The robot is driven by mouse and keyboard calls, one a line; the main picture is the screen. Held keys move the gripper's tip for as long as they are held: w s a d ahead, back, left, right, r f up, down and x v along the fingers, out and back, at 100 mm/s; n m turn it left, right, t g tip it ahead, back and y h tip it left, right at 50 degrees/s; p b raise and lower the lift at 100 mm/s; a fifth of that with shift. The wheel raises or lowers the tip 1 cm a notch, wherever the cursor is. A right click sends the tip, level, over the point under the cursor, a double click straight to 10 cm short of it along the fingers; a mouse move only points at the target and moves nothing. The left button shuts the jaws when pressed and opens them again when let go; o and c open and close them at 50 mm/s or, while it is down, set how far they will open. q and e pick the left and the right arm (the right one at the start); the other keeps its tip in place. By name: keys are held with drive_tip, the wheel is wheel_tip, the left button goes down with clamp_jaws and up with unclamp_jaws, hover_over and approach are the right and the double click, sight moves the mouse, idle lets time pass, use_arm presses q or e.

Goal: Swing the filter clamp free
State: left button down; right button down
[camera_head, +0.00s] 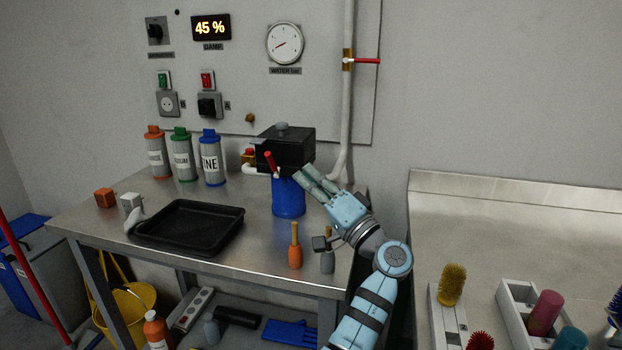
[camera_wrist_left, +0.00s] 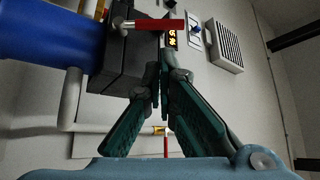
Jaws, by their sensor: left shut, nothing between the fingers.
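The filter is a black box-shaped head (camera_head: 287,148) with a blue bowl (camera_head: 288,198) under it, on the steel table against the wall. A red lever (camera_head: 271,164), which looks like the clamp handle, slants up on the left front of the head. In the left wrist view the red lever (camera_wrist_left: 158,25) sticks out past the black head (camera_wrist_left: 122,68), with the blue bowl (camera_wrist_left: 40,40) to the left. My left gripper (camera_head: 308,177) is shut and empty, at the right side of the filter, apart from the lever. Whether its fingertips touch the head I cannot tell. My right gripper is not in view.
A white pipe (camera_head: 346,110) with a red-handled valve (camera_head: 366,61) runs down behind the filter. Three labelled bottles (camera_head: 183,160) stand left, a black tray (camera_head: 190,228) lies in front.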

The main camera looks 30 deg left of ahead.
sight(273, 165)
use_arm(q)
drive_tip(key=x, duration=0.7)
drive_tip(key=shift+w+a, duration=0.1)
drive_tip(key=shift+a, duration=0.3)
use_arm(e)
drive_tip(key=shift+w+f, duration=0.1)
use_arm(q)
drive_tip(key=shift+b, duration=0.3)
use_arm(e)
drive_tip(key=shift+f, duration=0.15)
use_arm(q)
drive_tip(key=shift+d, duration=0.1)
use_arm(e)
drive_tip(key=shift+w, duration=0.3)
